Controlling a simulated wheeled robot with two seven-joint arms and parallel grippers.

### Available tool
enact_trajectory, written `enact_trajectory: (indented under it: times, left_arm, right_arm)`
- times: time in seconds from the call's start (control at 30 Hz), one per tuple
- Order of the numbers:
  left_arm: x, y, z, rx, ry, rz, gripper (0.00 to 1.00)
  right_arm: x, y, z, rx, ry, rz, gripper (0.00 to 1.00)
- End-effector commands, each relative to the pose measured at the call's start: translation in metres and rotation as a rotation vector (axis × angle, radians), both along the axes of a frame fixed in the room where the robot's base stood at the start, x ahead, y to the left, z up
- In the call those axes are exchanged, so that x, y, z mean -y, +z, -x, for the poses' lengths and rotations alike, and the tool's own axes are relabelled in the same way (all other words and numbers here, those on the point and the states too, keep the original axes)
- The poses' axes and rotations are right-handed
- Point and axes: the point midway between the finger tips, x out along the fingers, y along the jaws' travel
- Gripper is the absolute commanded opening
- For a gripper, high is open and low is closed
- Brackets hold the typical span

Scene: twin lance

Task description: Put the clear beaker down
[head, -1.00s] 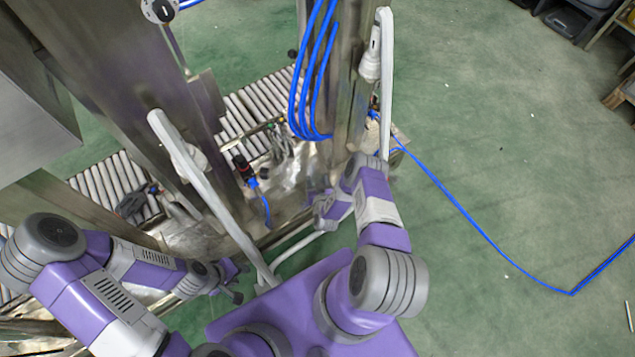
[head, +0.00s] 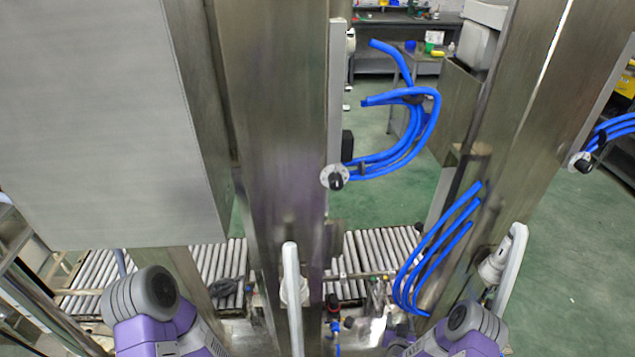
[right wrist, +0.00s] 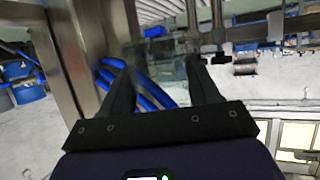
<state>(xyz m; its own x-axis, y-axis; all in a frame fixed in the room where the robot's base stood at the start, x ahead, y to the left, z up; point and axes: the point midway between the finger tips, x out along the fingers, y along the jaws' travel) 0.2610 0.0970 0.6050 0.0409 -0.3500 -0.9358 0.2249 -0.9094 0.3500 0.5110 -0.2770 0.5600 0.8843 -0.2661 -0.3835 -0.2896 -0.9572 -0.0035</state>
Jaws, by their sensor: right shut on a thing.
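In the right wrist view, my right gripper (right wrist: 162,68) has its two dark fingers on either side of a faint see-through shape, which I take for the clear beaker (right wrist: 168,76). Its outline is hard to make out, and whether it is upright I cannot tell. In the head view, only part of my right arm shows at the bottom right, and I cannot make out the beaker there. My left arm shows at the bottom left, with its gripper out of the frame.
Steel posts (head: 275,150) stand close ahead, with blue hoses (head: 405,135) on them. A roller conveyor (head: 375,250) runs behind, low down. A grey metal cabinet (head: 110,120) fills the upper left. A workbench (head: 405,25) stands far back. Green floor is open at the right.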

Motion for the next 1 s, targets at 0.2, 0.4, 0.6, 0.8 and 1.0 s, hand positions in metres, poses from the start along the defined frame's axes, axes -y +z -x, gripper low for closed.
enact_trajectory:
  times: [0.2,0.4,0.6,0.8,1.0]
  left_arm:
    - [0.000,0.012,0.000,0.000,0.000,0.000,0.43]
    - [0.000,0.020,0.000,0.000,0.000,0.000,0.43]
    - [0.000,0.028,0.000,0.000,0.000,0.000,0.43]
    - [0.000,0.033,0.000,0.000,0.000,0.000,0.43]
    - [0.000,0.034,0.000,0.000,0.000,0.000,0.43]
  right_arm:
    - [-0.025,0.090,-0.015,0.005,0.082,0.000,0.32]
    - [-0.051,0.163,-0.011,0.005,0.154,-0.002,0.32]
    - [-0.078,0.228,0.006,0.005,0.225,0.000,0.32]
    - [-0.096,0.268,0.025,0.003,0.273,0.002,0.32]
    - [-0.103,0.282,0.035,-0.001,0.293,0.003,0.32]
